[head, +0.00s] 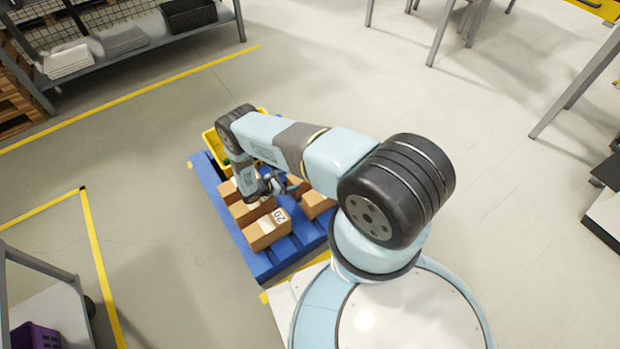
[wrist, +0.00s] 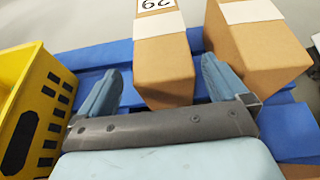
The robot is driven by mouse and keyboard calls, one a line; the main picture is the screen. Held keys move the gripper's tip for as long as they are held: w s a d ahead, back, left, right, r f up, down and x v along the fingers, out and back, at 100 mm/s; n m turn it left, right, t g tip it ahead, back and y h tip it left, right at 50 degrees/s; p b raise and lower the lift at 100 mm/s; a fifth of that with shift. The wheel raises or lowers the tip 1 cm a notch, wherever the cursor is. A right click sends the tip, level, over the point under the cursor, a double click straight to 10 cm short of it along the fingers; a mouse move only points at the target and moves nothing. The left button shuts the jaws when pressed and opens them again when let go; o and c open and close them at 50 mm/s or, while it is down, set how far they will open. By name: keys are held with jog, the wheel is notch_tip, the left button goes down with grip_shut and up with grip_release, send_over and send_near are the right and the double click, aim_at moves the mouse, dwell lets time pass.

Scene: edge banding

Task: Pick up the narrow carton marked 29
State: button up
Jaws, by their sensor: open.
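In the wrist view a narrow brown carton (wrist: 164,62) has a white label reading 29, upside down and cut by the top edge. My gripper (wrist: 162,88) is open, with one pale blue finger on each side of the carton's near end. Gaps show between the fingers and the carton; the grip depth cannot be told. In the head view my gripper (head: 280,187) is low over the cartons on the blue pallet (head: 264,264), partly hidden by my arm. I cannot tell which carton there is marked 29.
A wider carton (wrist: 258,45) stands close to the right finger. A yellow crate (wrist: 28,100) stands to the left, and shows behind my arm in the head view (head: 212,140). A carton marked 20 (head: 268,232) sits at the pallet's near left. Open floor surrounds the pallet's left side.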

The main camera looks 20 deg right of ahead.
aim_at(294, 178)
jog(key=shift+x, duration=2.75)
jog(key=shift+c, duration=0.2)
jog(key=c, duration=1.6)
jog(key=shift+r, duration=0.1)
